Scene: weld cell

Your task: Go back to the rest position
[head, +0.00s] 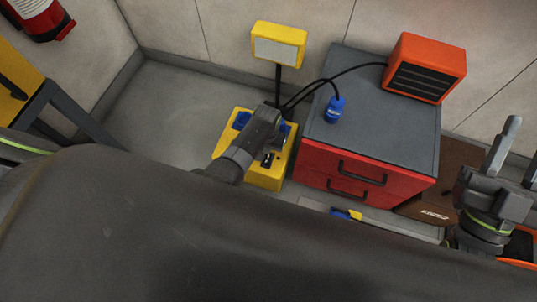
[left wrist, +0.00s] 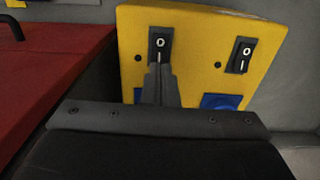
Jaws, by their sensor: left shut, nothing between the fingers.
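My left gripper (head: 268,112) is shut and empty at the yellow switch box (head: 265,180), hiding part of its top. In the left wrist view its closed fingertips (left wrist: 158,68) are just in front of the lower edge of a black rocker switch (left wrist: 159,42) marked O and I; I cannot tell whether they touch. A second rocker switch (left wrist: 242,55) sits to the right on the yellow face (left wrist: 200,55). My right gripper (head: 514,160) is at the right edge of the head view, fingers upward and apart, partly cut off.
A red cabinet (head: 325,170) with a grey top stands right of the switch box. An orange heater-like unit (head: 427,65) and a blue plug-like item (head: 335,108) with a black cable are on it. A yellow lamp (head: 278,45) stands behind the box. Floor left is clear.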

